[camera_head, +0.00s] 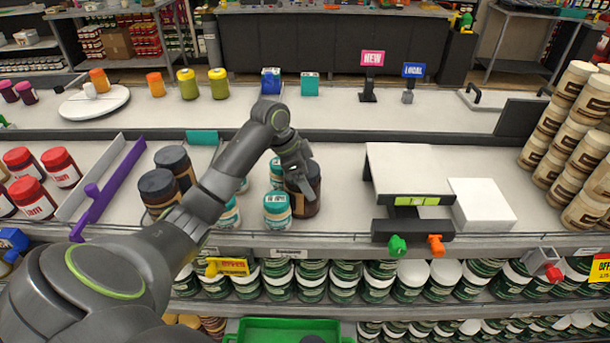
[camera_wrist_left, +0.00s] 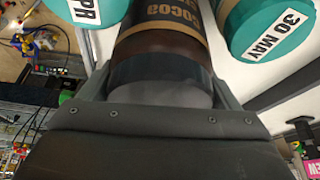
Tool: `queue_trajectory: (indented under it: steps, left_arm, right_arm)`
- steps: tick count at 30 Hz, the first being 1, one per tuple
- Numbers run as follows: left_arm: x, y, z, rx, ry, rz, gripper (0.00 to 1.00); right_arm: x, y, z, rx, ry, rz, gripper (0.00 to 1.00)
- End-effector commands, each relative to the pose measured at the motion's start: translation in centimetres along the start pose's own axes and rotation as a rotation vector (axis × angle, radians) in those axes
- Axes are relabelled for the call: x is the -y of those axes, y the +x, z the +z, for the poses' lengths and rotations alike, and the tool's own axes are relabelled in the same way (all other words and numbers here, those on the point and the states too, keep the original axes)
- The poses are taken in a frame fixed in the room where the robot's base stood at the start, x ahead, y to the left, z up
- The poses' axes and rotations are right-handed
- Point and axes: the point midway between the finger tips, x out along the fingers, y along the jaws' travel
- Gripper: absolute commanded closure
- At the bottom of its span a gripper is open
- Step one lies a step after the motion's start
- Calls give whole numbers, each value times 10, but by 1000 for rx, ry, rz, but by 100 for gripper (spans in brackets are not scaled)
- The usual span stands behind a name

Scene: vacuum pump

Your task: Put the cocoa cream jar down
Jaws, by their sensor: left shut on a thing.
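The cocoa cream jar (camera_head: 306,198) is dark brown with a dark lid, among the teal-lidded jars on the middle shelf. My left gripper (camera_head: 298,172) is shut on it from above. In the left wrist view the jar (camera_wrist_left: 165,45) lies between the two fingers (camera_wrist_left: 163,88), with its lid end toward the palm and part of a "COCOA" label showing. A teal-lidded jar (camera_head: 277,210) is close at its left front, and another (camera_head: 277,172) is behind left. I cannot tell whether the jar's base touches the shelf. My right gripper is not in view.
Dark-lidded jars (camera_head: 175,163) and a purple-edged divider (camera_head: 108,186) stand to the left. A white scale-like stand (camera_head: 405,172) and a white box (camera_head: 480,204) are to the right. Shelf right of the held jar is clear up to the stand. Green-labelled jars fill the shelf below.

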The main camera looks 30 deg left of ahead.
Motion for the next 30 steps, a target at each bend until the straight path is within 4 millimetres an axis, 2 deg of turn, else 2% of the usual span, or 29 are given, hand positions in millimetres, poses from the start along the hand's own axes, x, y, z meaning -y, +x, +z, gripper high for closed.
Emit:
queue_trajectory:
  steps: [5, 6, 9, 16, 20, 23, 30]
  left_arm:
    - [0, 1, 0, -2, 2, -2, 64]
    - [0, 2, 1, 0, 0, 1, 15]
    - [0, 2, 1, 0, 0, 1, 1]
    - [0, 2, 1, 0, 0, 0, 0]
    - [1, -6, 1, 0, 1, -3, 0]
    - [2, -22, 1, 0, 2, -6, 0]
    - [2, -74, 1, 1, 1, -7, 0]
  right_arm:
    - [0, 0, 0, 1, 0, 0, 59]
    - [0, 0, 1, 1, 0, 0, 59]
    - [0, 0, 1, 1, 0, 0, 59]
    - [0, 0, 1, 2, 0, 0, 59]
    - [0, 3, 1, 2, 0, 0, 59]
    - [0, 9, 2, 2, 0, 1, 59]
    - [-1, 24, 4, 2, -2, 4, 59]
